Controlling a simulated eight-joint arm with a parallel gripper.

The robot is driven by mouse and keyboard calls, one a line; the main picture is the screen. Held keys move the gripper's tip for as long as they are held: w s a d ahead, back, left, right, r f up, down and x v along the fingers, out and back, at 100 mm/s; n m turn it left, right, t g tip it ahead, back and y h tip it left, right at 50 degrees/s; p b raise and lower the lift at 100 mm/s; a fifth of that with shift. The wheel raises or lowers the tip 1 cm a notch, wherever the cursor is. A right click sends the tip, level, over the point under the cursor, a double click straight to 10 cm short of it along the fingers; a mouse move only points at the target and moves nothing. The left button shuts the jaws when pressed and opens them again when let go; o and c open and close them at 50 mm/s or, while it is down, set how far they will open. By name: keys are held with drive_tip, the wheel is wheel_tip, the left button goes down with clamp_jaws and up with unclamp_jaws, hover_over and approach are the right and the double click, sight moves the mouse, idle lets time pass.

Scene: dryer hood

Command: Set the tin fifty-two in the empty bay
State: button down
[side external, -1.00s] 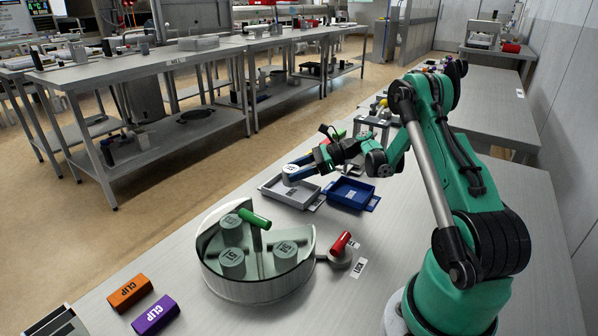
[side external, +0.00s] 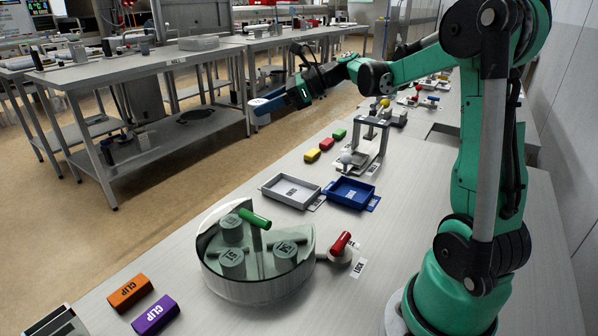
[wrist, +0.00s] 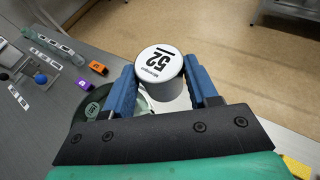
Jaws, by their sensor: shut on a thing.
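The tin fifty-two (wrist: 160,66), a pale cylinder marked "52" on top, is between the blue fingers of my gripper (wrist: 162,88) in the wrist view. My gripper (side external: 264,104) is shut on it, high above the bench and left of the trays in the side view. The round metal drum (side external: 258,287) stands at the front with a green-handled part over it. Three grey tins (side external: 232,230) (side external: 232,258) (side external: 287,250) sit in its bays, split by upright walls. The back right bay, partly behind the green handle (side external: 254,219), shows no tin.
A red lever (side external: 341,242) by a LOCK label stands right of the drum. Behind it are an empty grey tray (side external: 282,203) and a blue tray (side external: 352,203). Orange (side external: 129,292) and purple (side external: 155,315) CLIP blocks lie at front left.

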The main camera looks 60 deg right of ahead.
drive_tip(key=s+a+f+m+t+h, duration=0.1)
drive_tip(key=s+a, duration=0.1)
drive_tip(key=a, duration=1.1)
drive_tip(key=s+d+r+n+g+y, duration=0.3)
drive_tip(key=s+d+n+g+y, duration=0.2)
drive_tip(key=s+d+n, duration=0.15)
drive_tip(key=f, duration=1.9)
drive_tip(key=shift+w+d+f, duration=0.2)
drive_tip(key=shift+w+d, duration=0.05)
drive_tip(key=shift+w, duration=0.1)
drive_tip(key=c, duration=0.5)
unclamp_jaws()
drive_tip(key=shift+d, duration=0.1)
